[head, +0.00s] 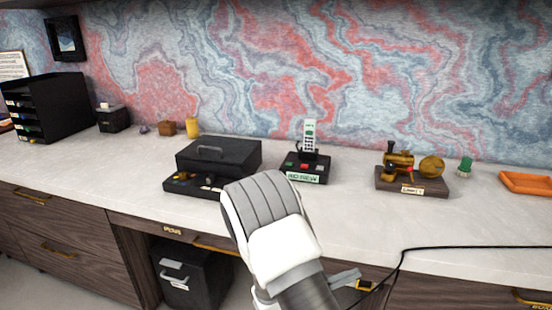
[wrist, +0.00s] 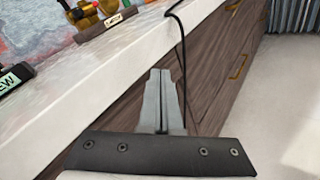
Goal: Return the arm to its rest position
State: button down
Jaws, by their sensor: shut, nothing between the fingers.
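My gripper (wrist: 162,102) is shut and empty in the wrist view, its grey fingers together in front of the drawer fronts, below the edge of the desk top. In the head view my white and grey arm rises from the bottom middle and bends in front of the desk (head: 400,228). The gripper is mostly hidden behind the arm there; only a grey piece (head: 345,277) shows at its right, near the drawer fronts.
On the desk stand a black box (head: 225,155), a phone on a base (head: 310,140), a brass model on a wooden stand (head: 412,186), an orange tray (head: 525,182) and a black file rack (head: 62,105). A black cable (head: 470,247) runs along the front edge, close to my gripper.

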jog(key=s+d+r+m+g+y, duration=0.45)
jog(key=s+r+m+g, duration=0.35)
jog(key=s+r+m, duration=0.4)
jog(key=s+a+r+m+t+y, duration=0.6)
jog(key=s+a+r+y, duration=0.3)
jog(key=s+r+y, duration=0.25)
notch_tip(320, 180, up, 20)
jog(key=h+p, duration=0.1)
jog(key=p, duration=1.9)
jog(key=shift+a, duration=0.15)
jog(key=shift+f, duration=0.15)
